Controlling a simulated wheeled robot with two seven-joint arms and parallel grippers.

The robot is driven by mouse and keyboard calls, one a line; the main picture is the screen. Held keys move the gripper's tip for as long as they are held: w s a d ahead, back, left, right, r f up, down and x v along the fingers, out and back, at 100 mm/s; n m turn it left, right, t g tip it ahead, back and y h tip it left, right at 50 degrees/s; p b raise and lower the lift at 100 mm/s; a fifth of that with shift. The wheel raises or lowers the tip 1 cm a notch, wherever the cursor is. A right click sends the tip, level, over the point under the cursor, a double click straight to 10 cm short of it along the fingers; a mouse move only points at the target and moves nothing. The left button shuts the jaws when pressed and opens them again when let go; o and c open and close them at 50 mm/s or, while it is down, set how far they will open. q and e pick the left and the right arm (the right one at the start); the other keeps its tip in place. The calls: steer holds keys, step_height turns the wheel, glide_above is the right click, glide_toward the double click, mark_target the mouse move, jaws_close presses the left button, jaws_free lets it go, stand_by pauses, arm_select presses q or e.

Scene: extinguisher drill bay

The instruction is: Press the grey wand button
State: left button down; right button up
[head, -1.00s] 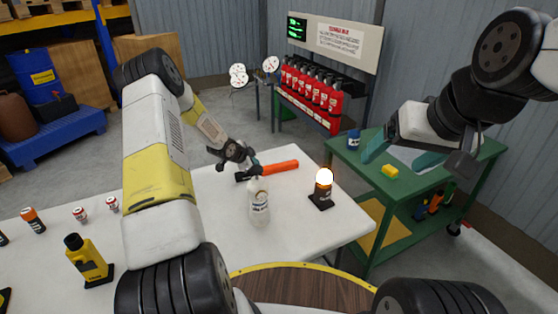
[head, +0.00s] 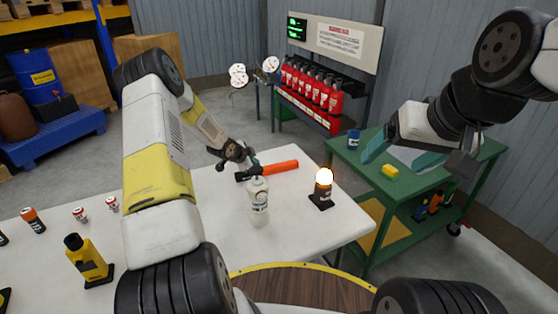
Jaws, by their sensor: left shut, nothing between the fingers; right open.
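An orange wand (head: 282,167) with a black handle lies on the white table. I cannot make out a grey button on it; my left gripper and the white bottle's top cover part of the handle. My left gripper (head: 256,169) is shut and empty, its fingertips at the black handle. I cannot tell whether they touch it. My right gripper (head: 402,158) is open and empty over the green cart, its two teal fingers apart.
A white spray bottle (head: 259,203) stands just in front of the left fingertips. A lit lamp (head: 323,186) stands to the right on the white table (head: 297,230). The green cart (head: 466,164) bears a yellow block (head: 390,170) and a blue can (head: 353,140).

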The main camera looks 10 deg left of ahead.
arm_select(q)
steer(key=shift+f, duration=0.1)
stand_by(0.6)
steer(key=shift+f, duration=0.35)
steer(key=shift+r, duration=0.1)
stand_by(0.4)
steer(key=shift+r, duration=0.35)
steer(key=shift+r, duration=0.1)
steer(key=shift+r, duration=2.9)
